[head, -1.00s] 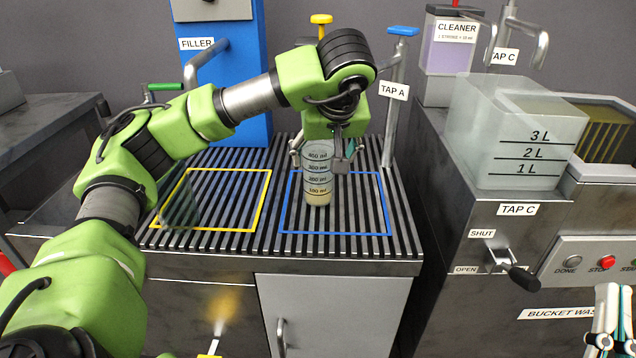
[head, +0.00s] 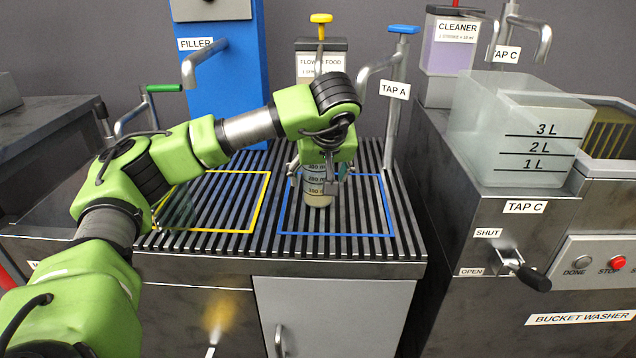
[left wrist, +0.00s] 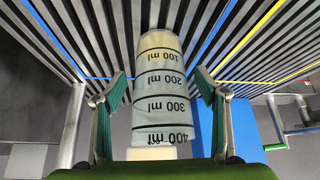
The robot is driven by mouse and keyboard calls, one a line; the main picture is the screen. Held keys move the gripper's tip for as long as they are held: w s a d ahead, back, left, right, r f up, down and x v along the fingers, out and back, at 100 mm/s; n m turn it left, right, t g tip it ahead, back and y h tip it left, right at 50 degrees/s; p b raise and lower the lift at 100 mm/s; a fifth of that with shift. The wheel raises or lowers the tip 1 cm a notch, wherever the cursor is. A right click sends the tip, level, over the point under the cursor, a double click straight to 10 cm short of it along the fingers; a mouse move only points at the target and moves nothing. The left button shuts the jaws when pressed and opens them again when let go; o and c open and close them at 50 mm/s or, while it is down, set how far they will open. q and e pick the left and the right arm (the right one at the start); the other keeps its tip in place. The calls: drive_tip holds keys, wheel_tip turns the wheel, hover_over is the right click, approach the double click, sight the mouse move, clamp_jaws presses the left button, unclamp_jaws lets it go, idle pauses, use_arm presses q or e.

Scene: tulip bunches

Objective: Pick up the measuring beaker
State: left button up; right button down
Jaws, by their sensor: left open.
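The measuring beaker (head: 318,199) is clear, with dark level lines and a little pale yellowish content at the bottom. It stands upright on the slatted grate inside the blue square outline. My left gripper (head: 313,178) is lowered over it from above and hides its upper part in the head view. In the left wrist view the beaker (left wrist: 161,85) lies between the two spread fingers of my left gripper (left wrist: 160,88), with a visible gap on each side. The fingers do not appear to touch it. My right gripper is not in view.
Tap A (head: 395,100) rises just behind the blue square on the right. A blue filler (head: 250,90) and a flower food dispenser (head: 321,65) stand behind. A yellow square (head: 220,200) lies to the left. A clear bucket (head: 520,130) stands at right.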

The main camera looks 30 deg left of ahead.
use_arm(q)
drive_tip(key=x, duration=0.2)
drive_tip(key=shift+f+b, duration=0.3)
drive_tip(key=shift+r, duration=0.1)
drive_tip(key=c, duration=1.2)
drive_tip(key=shift+c, duration=0.2)
